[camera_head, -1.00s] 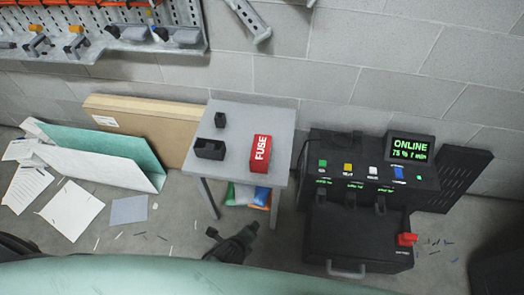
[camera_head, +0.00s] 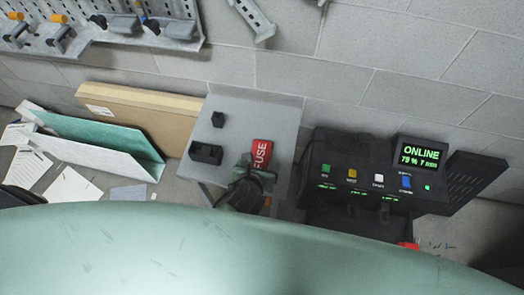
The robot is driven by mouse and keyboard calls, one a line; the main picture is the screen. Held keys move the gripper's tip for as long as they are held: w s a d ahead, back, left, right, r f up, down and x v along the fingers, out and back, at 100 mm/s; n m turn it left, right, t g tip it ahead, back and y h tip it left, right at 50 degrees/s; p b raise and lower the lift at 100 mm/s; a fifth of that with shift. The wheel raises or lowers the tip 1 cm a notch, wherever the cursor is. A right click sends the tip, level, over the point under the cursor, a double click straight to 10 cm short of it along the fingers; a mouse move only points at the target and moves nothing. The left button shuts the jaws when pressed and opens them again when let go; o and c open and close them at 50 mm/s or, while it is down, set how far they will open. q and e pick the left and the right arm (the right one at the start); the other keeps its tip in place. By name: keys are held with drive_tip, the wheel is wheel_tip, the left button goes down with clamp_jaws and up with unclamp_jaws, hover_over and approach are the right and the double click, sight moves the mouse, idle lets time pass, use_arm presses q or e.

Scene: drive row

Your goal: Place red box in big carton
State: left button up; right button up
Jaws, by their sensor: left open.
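The red box (camera_head: 262,152), marked FUSE, stands on the small grey table (camera_head: 262,112). My left gripper (camera_head: 247,172) is open at the front edge of the table, close in front of the red box, and overlaps its lower part in the view. I cannot tell whether the fingers touch it. A flat brown carton (camera_head: 140,105) leans against the wall to the left of the table; I cannot tell whether it is the big carton, and no open carton shows. My right gripper is not in view.
Two small black holders (camera_head: 206,153) sit on the table's left half. A black machine (camera_head: 365,175) with a green-lit screen stands close to the right. A teal folded panel (camera_head: 90,145) and papers lie on the left floor. A tool board (camera_head: 110,25) hangs above.

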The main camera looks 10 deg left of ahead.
sight(262, 154)
use_arm(q)
drive_tip(key=shift+w+f, duration=0.3)
drive_tip(key=shift+w, duration=0.05)
drive_tip(key=shift+x, duration=0.9)
drive_tip(key=x, duration=0.3)
drive_tip(key=b+x, duration=0.1)
drive_tip(key=shift+w+a, duration=0.2)
drive_tip(key=shift+w, duration=0.2)
drive_tip(key=shift+w+f, duration=0.1)
drive_tip(key=shift+w, duration=0.1)
drive_tip(key=c, duration=1.7)
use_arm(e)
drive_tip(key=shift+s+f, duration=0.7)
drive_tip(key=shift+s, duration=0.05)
